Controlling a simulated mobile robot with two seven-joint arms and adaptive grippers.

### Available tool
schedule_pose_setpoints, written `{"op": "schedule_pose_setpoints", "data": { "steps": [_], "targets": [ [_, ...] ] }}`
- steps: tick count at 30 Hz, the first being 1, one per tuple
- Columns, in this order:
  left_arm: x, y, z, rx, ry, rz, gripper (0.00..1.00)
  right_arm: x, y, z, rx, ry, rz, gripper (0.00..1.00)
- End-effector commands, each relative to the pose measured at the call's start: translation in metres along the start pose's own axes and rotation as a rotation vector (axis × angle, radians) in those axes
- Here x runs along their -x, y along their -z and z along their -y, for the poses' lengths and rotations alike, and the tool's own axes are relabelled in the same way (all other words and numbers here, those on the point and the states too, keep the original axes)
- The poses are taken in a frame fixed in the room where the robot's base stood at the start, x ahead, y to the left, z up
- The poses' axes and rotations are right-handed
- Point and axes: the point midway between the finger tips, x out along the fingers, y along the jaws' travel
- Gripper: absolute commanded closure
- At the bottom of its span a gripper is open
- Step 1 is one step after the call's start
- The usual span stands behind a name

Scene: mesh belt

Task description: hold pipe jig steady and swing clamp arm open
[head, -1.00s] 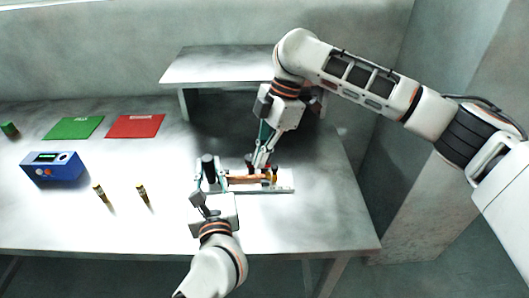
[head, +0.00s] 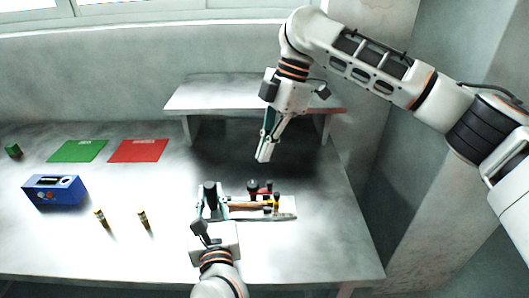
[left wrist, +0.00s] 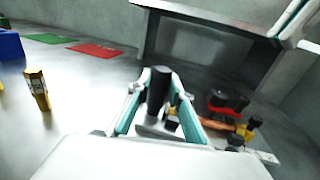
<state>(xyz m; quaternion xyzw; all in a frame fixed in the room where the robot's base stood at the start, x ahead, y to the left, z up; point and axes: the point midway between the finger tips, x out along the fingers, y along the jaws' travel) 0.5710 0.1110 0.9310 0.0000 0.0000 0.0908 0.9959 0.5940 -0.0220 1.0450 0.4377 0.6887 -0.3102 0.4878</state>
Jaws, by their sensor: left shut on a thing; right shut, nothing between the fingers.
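The pipe jig, a pale plate (head: 285,216), lies near the table's front edge and carries a copper-brown pipe (head: 246,206). My left gripper (head: 211,203) is shut on the jig's upright black post (left wrist: 158,88) at its left end. The clamp, with red and black parts (head: 262,187), sits behind the pipe, and it also shows in the left wrist view (left wrist: 228,101). I cannot tell its arm's exact angle. A yellow-and-black piece (head: 276,201) stands at the pipe's right end. My right gripper (head: 263,157) is shut and empty, above and behind the jig, apart from it.
A raised grey shelf (head: 240,95) stands behind the jig. The table between is clear.

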Motion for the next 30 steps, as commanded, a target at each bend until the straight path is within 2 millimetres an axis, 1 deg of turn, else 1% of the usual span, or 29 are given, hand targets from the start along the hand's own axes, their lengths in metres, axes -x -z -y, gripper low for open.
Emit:
{"op": "schedule_pose_setpoints", "data": {
  "steps": [3,4,6,16,20,23,30],
  "targets": [
    [0.0,0.0,0.001,0.0,0.001,0.001,1.0,0.0,0.0,0.0,0.0,0.0,0.0,1.0],
    [0.0,0.0,0.001,0.0,0.001,0.001,0.78,0.0,0.0,0.0,0.0,0.0,0.0,1.0],
    [0.0,0.0,0.001,0.0,0.002,0.001,0.61,0.0,0.0,0.0,0.0,0.0,0.0,1.0],
    [0.001,0.0,0.0,0.0,0.001,0.0,0.61,0.0,0.0,0.0,0.0,0.0,-0.001,1.0],
    [0.008,0.001,0.001,0.0,0.002,-0.002,0.61,0.0,0.0,0.0,0.0,0.0,0.0,1.0],
    [0.023,0.001,0.001,0.002,0.002,-0.004,0.61,0.0,0.0,0.0,0.0,0.0,0.0,1.0],
    [0.072,0.001,0.0,0.001,0.002,-0.004,0.61,0.0,0.0,0.0,0.0,0.0,0.0,1.0]
  ]
}}
